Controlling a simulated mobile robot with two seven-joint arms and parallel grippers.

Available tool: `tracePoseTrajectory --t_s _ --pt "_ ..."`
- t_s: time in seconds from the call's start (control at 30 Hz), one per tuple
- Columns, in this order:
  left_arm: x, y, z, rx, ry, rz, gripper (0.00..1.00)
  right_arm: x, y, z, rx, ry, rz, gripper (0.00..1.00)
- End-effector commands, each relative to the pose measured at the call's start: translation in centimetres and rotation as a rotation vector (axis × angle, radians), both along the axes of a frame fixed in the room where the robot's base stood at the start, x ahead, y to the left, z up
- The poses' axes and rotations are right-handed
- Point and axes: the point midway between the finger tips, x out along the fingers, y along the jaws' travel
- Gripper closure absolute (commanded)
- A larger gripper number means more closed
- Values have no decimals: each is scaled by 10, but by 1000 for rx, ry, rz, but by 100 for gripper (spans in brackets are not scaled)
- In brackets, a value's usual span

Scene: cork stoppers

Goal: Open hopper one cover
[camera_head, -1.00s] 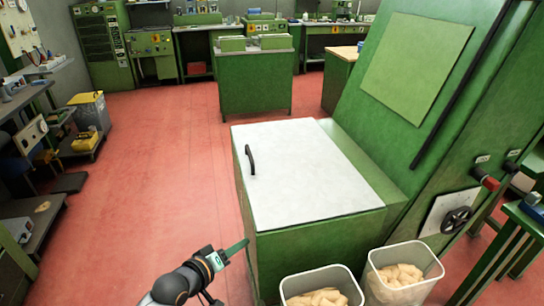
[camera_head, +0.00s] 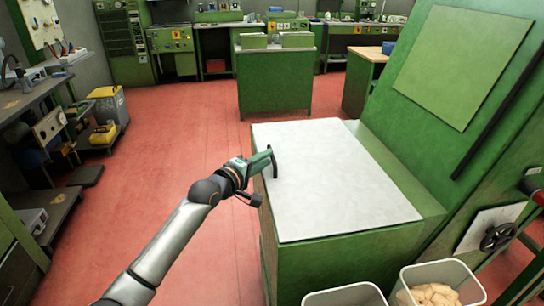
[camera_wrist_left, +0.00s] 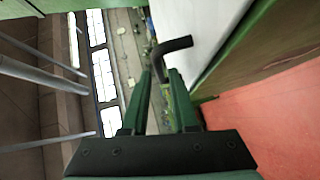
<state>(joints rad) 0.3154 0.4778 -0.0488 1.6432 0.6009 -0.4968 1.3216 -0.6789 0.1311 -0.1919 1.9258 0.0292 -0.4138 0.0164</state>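The hopper cover (camera_head: 335,185) is a flat white panel lying shut on top of the green hopper (camera_head: 340,265). Its black handle (camera_head: 274,161) stands at the cover's left edge. My left gripper (camera_head: 265,160) is right at this handle, from the left. In the left wrist view, the two green fingers (camera_wrist_left: 160,73) are apart, with the bent black handle (camera_wrist_left: 172,45) at their tips. I cannot tell whether they touch it. The white cover (camera_wrist_left: 200,28) shows beyond on the right. My right gripper is not in view.
Two pale bins stand before the hopper; the right bin (camera_head: 440,285) holds cork-coloured pieces. The tall green machine (camera_head: 440,70) with a handwheel (camera_head: 497,237) rises on the right. Red floor (camera_head: 150,170) is open to the left.

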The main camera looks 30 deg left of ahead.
Motion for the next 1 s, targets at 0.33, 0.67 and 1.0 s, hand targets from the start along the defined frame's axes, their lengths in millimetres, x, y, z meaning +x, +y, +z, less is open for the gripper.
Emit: tracePoseTrajectory --t_s 0.33,0.67,1.0 --pt "34 -5 -5 0 -1 -1 73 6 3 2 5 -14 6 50" --pt "36 -5 -5 0 0 -1 73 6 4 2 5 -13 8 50" --pt "36 -5 -5 0 0 0 100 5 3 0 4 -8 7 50"
